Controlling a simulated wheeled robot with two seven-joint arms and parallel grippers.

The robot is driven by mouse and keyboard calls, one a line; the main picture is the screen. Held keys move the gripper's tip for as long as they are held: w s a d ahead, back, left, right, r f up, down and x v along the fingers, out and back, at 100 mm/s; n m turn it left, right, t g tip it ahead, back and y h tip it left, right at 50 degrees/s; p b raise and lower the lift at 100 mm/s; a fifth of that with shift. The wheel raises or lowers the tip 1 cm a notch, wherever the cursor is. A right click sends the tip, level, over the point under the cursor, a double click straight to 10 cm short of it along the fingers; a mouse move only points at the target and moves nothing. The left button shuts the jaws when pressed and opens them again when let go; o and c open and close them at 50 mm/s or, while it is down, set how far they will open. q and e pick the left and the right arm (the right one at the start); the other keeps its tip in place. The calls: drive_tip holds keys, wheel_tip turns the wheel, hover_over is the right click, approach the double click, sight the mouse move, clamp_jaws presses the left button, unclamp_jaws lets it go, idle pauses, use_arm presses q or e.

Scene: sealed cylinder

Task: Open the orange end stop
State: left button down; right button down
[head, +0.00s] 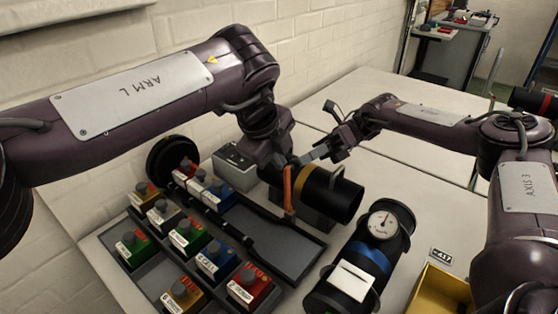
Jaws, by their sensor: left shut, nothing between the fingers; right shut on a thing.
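A black cylinder (341,197) with a yellow band lies on its side near the middle of the table. The orange end stop (300,184) is a narrow upright strip at its left part. My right gripper (311,154) reaches in from the right and is shut at the upper end of the orange end stop; the exact contact is too small to see clearly. My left gripper (284,166) comes down from above beside the cylinder's left end. It is shut and empty; its fingertips are mostly hidden.
A second black cylinder (336,302) with a gauge (383,224) and a blue band lies in front right. Several coloured button boxes (187,234) and a dark tray (293,257) fill the left. A yellow bin (437,291) stands front right. The rear table (357,85) is clear.

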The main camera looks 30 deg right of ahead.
drive_tip(key=c, duration=1.6)
unclamp_jaws()
drive_tip(key=shift+s+f, duration=0.1)
drive_tip(key=shift+f, duration=0.6)
drive_tip(key=shift+c, duration=0.2)
drive_tip(key=o, duration=0.4)
drive_tip(key=shift+w, duration=0.2)
drive_tip(key=shift+d, duration=0.1)
drive_tip(key=shift+r, duration=0.15)
